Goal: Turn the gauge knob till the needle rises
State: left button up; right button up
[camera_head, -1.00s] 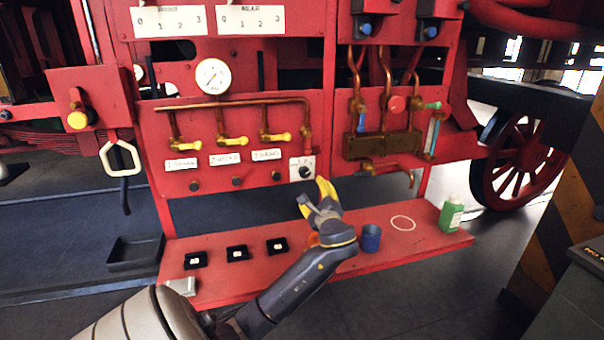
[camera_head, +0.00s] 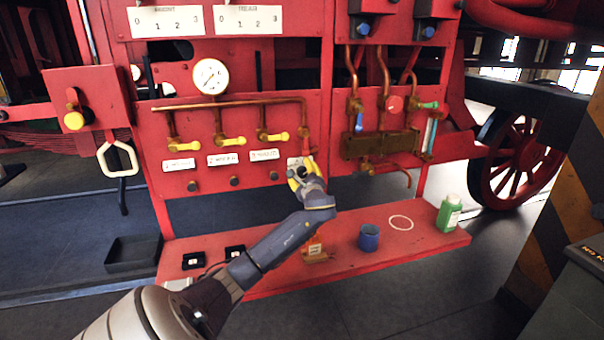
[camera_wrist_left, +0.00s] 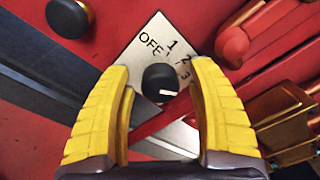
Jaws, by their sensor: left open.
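The gauge knob (camera_wrist_left: 161,84) is a black round knob with a white mark, on a white plate (camera_wrist_left: 150,48) printed OFF, 1, 2, 3. In the left wrist view it sits between the yellow fingers of my left gripper (camera_wrist_left: 163,100), which is open, with space on both sides of the knob. In the head view my left gripper (camera_head: 301,172) is at the plate on the lower right of the red panel and covers much of it. The round white pressure gauge (camera_head: 211,77) is above the pipes; its needle reading is too small to tell. My right gripper is not in view.
Several yellow valve handles (camera_head: 233,141) line the copper pipe left of the knob. Below, the red shelf (camera_head: 345,263) holds a blue cup (camera_head: 369,238), a green bottle (camera_head: 449,213) and small black trays. A black bin (camera_head: 133,252) is at left.

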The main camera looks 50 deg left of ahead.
pick_arm(q)
jog(key=shift+w+a, duration=0.1)
jog(key=shift+a, duration=0.1)
jog(key=shift+o, duration=0.2)
grip_shut()
dwell(0.4)
jog(key=n, duration=0.3)
jog(key=shift+n, duration=2.3)
jog(key=shift+y, duration=0.3)
